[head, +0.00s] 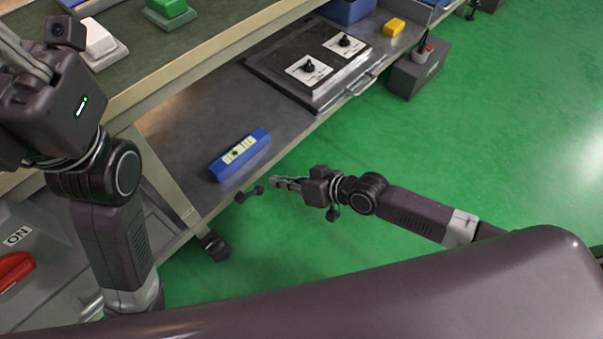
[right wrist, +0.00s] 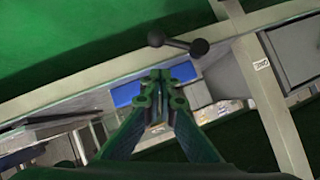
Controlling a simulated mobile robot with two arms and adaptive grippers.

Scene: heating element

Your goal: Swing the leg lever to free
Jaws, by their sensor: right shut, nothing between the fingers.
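The leg lever (head: 249,194) is a short dark bar with ball ends at the front edge of the bench's lower shelf, close to a leg. It also shows in the right wrist view (right wrist: 178,43), slanting beyond the fingertips. My right gripper (head: 275,183) is shut and empty, just right of the lever in the head view. In the right wrist view its fingertips (right wrist: 160,80) are together, and a small gap shows between them and the lever. My left gripper (head: 18,55) is at the upper left, partly cut off; its jaws are unclear.
A blue block with a pale top (head: 240,155) lies on the lower shelf (head: 200,120) behind the lever. A dark panel with two knobs (head: 310,65) is farther back. A dark caster (head: 215,246) stands below the lever. The green floor (head: 480,140) on the right is mostly clear.

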